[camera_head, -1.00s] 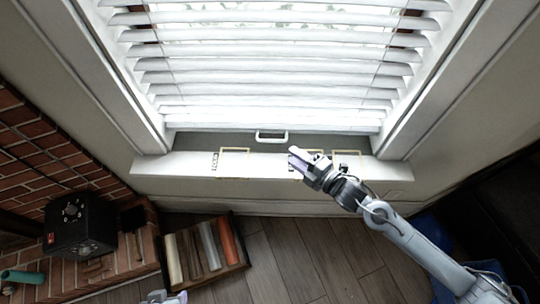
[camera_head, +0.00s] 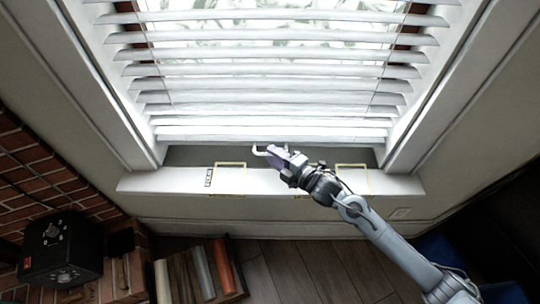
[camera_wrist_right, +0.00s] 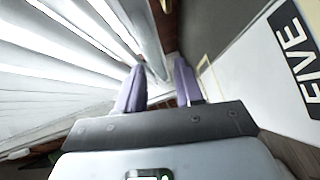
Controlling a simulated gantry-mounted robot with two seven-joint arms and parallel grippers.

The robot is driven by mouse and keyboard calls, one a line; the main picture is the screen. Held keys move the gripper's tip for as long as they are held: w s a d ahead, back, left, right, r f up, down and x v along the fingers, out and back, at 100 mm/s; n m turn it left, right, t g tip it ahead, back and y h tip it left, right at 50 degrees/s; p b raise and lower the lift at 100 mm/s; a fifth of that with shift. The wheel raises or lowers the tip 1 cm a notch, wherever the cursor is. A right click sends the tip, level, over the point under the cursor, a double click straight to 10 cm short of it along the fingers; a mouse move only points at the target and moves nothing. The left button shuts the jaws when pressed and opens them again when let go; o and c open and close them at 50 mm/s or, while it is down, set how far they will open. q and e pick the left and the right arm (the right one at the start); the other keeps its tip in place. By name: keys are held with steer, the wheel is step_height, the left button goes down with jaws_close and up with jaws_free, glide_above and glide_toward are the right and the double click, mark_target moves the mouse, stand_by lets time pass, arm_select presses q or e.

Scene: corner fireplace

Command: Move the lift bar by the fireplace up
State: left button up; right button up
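The lift bar (camera_head: 259,150) is a small white handle below the lowest slat of the white window blind (camera_head: 265,132). Its left end shows in the head view; my right gripper hides the rest. My right gripper (camera_head: 275,157) overlaps the bar in the head view, and I cannot tell whether they touch. In the right wrist view the two purple fingers (camera_wrist_right: 158,85) of the gripper stand apart with a gap between them. The blind's slats (camera_wrist_right: 85,45) are to their left, and the bar is not clearly seen there. My left gripper is out of view.
A white window sill (camera_head: 150,182) with yellow-outlined frames runs below the blind. The brick fireplace (camera_head: 35,170) is at left, with a black box (camera_head: 60,250) by it. A crate (camera_head: 238,270) of coloured rolls stands on the floor.

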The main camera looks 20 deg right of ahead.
steer(key=shift+x, duration=1.2)
jaws_close()
